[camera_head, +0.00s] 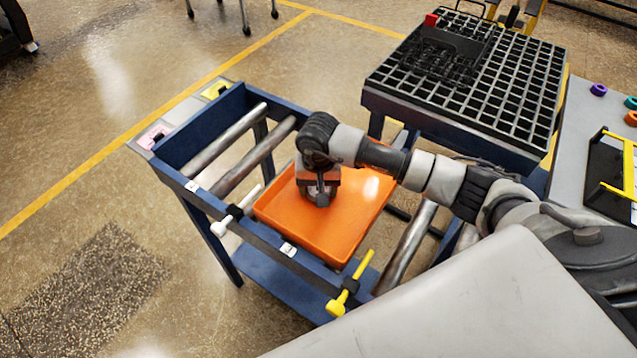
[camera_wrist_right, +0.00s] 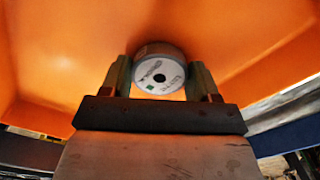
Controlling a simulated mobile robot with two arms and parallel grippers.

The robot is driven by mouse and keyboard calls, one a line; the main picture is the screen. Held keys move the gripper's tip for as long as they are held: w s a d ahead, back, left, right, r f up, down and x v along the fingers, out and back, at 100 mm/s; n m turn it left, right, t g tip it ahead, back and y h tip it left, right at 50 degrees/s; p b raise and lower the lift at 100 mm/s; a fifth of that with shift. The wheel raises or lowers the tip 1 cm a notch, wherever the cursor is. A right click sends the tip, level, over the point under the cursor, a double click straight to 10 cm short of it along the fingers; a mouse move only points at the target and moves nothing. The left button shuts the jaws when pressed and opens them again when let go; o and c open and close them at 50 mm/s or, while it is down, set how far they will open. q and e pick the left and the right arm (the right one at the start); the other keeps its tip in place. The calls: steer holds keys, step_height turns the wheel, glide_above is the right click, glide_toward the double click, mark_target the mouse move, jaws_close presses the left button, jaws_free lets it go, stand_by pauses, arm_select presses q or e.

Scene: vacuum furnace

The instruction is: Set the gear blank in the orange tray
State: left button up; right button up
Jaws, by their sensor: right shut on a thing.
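The orange tray (camera_head: 345,232) sits on the rollers of a blue roller stand. It also fills the background of the right wrist view (camera_wrist_right: 60,60). My right gripper (camera_head: 320,198) is over the left part of the tray, pointing down. In the right wrist view its fingers (camera_wrist_right: 159,82) are shut on the gear blank (camera_wrist_right: 158,72), a short round grey piece with a pale marked face and a dark centre hole. The tray floor lies close behind the blank; I cannot tell whether they touch. The gripper mostly hides the blank in the head view. My left gripper is not in view.
The blue roller stand (camera_head: 190,180) has bare rollers (camera_head: 238,150) left of the tray. A white-handled lever (camera_head: 235,212) and a yellow-handled lever (camera_head: 350,285) are on its front rail. A black grid-topped table (camera_head: 465,85) stands behind at right.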

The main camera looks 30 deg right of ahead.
steer(key=shift+f+b, duration=0.15)
steer(key=shift+b, duration=0.15)
steer(key=o, duration=1.2)
steer(key=shift+c, duration=0.2)
steer(key=shift+r, duration=0.35)
step_height(320, 180, up, 12)
steer(key=b, duration=0.2)
steer(key=shift+f+b, duration=0.15)
steer(key=shift+b, duration=0.25)
